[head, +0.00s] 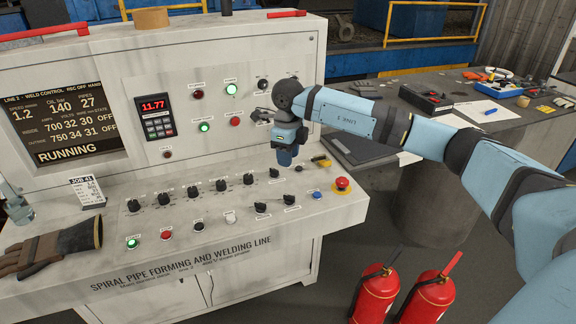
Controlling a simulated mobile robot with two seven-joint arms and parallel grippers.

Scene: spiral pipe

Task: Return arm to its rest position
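My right arm (360,119), light blue with dark joints, comes in from the right and reaches across to the control console. Its dark wrist joint and blue end parts hang in front of the right part of the upright panel, above the sloped desk. My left arm and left gripper are out of view.
The console desk (330,207) carries knobs, buttons and a red emergency stop (342,184). A dark table (460,110) with tools stands behind the arm. Fire extinguishers (375,293) stand on the floor below.

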